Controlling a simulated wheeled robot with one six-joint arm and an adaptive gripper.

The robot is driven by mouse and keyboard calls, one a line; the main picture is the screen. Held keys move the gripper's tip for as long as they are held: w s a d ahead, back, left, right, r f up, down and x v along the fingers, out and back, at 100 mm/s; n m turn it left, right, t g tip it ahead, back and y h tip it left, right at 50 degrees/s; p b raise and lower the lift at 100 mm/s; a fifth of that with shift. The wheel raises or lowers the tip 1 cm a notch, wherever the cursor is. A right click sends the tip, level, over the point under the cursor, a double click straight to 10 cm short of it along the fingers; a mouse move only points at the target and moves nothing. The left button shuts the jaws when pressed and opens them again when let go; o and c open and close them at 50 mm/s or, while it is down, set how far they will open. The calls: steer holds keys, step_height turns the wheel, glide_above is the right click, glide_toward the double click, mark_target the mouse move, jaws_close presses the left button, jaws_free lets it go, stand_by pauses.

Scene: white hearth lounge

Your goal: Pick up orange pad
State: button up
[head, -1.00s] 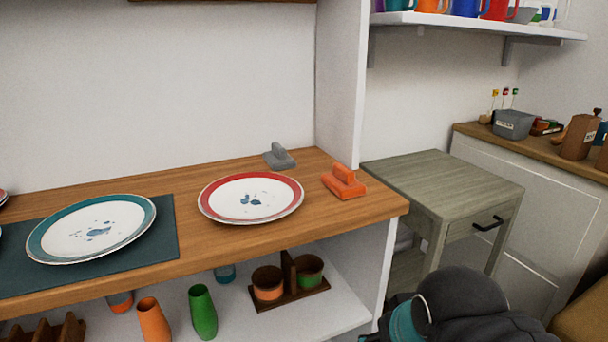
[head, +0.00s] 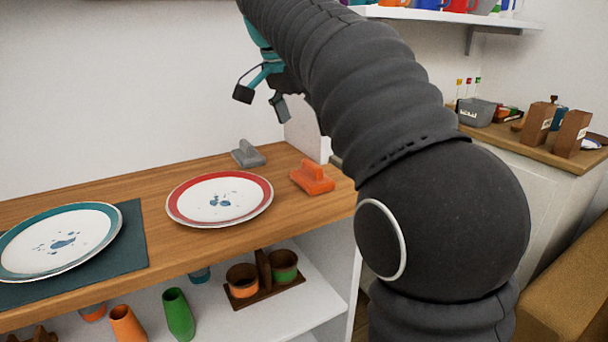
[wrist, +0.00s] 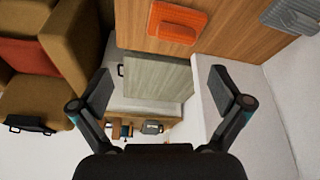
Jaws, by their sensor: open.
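The orange pad (head: 312,178), a block with a raised grip on top, lies on the wooden counter near its right end. It also shows at the top of the wrist view (wrist: 176,24). My gripper (head: 262,95) is raised above the counter, up and to the left of the pad in the head view, and apart from it. In the wrist view my gripper (wrist: 170,95) has its two fingers spread wide with nothing between them.
A grey pad (head: 248,155) lies behind and left of the orange one. A red-rimmed plate (head: 182,208) sits close to its left, and a teal-rimmed plate (head: 100,232) on a dark mat farther left. A white upright panel (head: 302,130) stands at the counter's right end.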

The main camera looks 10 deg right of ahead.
mark_target(312, 163)
steer(key=w+a+r+m, duration=0.1)
steer(key=w+a+m, duration=0.1)
steer(key=w+m, duration=0.15)
steer(key=shift+g+h, duration=0.4)
steer(key=x, duration=1.3)
steer(key=shift+f, duration=0.1)
steer(key=c, duration=1.2)
